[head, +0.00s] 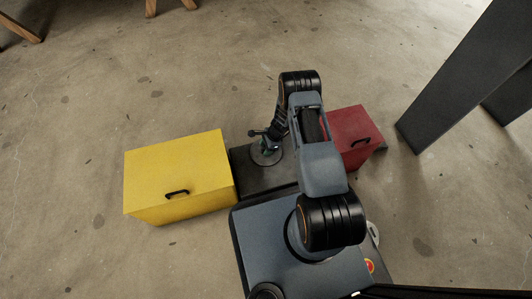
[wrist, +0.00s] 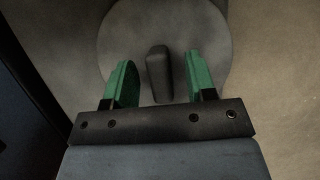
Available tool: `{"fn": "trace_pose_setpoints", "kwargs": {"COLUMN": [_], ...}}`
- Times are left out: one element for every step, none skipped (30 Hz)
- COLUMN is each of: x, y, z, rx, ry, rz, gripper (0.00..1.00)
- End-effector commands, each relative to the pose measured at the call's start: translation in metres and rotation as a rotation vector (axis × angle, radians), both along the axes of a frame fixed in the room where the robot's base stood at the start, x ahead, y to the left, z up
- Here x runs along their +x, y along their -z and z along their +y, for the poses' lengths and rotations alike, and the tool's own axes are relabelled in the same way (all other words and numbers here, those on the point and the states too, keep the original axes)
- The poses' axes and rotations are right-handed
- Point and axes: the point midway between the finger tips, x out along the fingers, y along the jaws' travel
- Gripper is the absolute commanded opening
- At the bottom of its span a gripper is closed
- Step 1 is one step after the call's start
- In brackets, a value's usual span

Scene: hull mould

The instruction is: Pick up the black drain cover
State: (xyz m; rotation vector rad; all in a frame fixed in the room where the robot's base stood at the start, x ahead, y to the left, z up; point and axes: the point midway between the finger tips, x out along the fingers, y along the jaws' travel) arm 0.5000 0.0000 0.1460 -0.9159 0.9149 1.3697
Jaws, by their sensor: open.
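The drain cover (wrist: 196,25) is a round, dark grey disc with a raised bar handle (wrist: 158,75) at its middle in the wrist view. In the head view the drain cover (head: 268,158) lies on a dark grey mat or slab, partly hidden by my gripper. My gripper (wrist: 160,62) is open, with one green finger on each side of the handle. Gaps show between the handle and both fingers. In the head view my gripper (head: 267,145) is over the disc. I cannot tell how high the fingertips are above it.
A yellow box (head: 180,170) with a black handle stands to the left of the cover. A red box (head: 352,137) with a black handle stands to the right, partly behind my arm. A dark slanted leg (head: 465,75) stands at upper right.

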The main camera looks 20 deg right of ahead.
Motion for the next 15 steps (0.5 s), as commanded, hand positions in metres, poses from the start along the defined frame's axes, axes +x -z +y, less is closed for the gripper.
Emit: {"fn": "trace_pose_setpoints", "kwargs": {"x": [0.0003, 0.0003, 0.0003, 0.0002, 0.0002, 0.0002, 0.0002, 0.0002, 0.0002, 0.0002, 0.0002, 0.0002, 0.0002, 0.0002, 0.0002], "y": [-0.0010, -0.0012, -0.0012, -0.0013, -0.0013, -0.0013, -0.0014, -0.0014, -0.0014, -0.0014, -0.0014, -0.0014, -0.0014, -0.0014, -0.0014], "z": [-0.0001, -0.0002, -0.0002, -0.0002, -0.0002, -0.0002, -0.0004, -0.0004, -0.0004, -0.0004, -0.0004, -0.0004, -0.0004, -0.0004, -0.0004], "rx": [0.000, 0.000, 0.000, 0.000, 0.000, 0.000, 0.000, 0.000, 0.000, 0.000, 0.000, 0.000, 0.000, 0.000, 0.000], "ry": [0.000, 0.000, 0.000, 0.000, 0.000, 0.000, 0.000, 0.000, 0.000, 0.000, 0.000, 0.000, 0.000, 0.000, 0.000], "rz": [-0.001, -0.001, -0.001, -0.001, -0.001, -0.001, -0.001, 0.000, 0.000, 0.000, 0.000, 0.000, 0.000, 0.000, 0.000], "gripper": [0.51, 0.51, 0.51, 0.49, 0.46, 0.42, 0.40, 0.37, 0.33, 0.30, 0.27, 0.23, 0.20, 0.18, 0.14]}}
